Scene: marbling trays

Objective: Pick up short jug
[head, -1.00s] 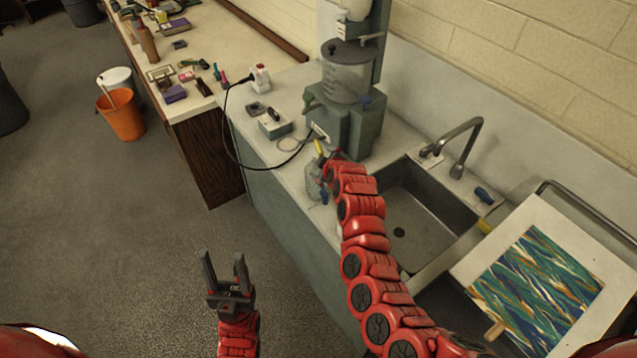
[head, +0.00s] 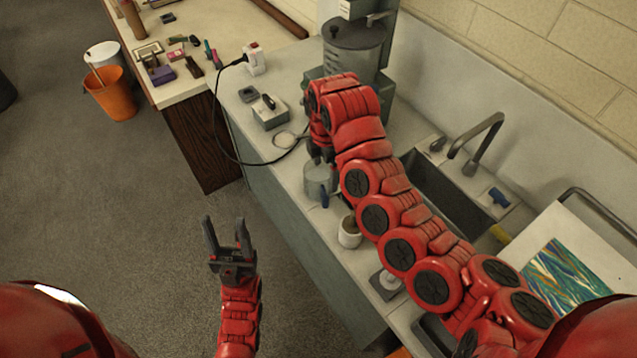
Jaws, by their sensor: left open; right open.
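A small grey jug (head: 316,183) with a blue handle stands on the counter near its front edge, left of the sink; I take it for the short jug. My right arm arches over the counter and bends down just above the jug. My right gripper (head: 321,154) shows only as dark parts at the jug's upper rim; it is open, and I cannot tell whether it touches the jug. My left gripper (head: 229,238) is open and empty, over the floor in front of the counter.
A small white pot (head: 349,233) stands right of the jug, close to my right arm. The sink with its faucet (head: 476,141) is to the right. A grey machine (head: 357,50) stands behind.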

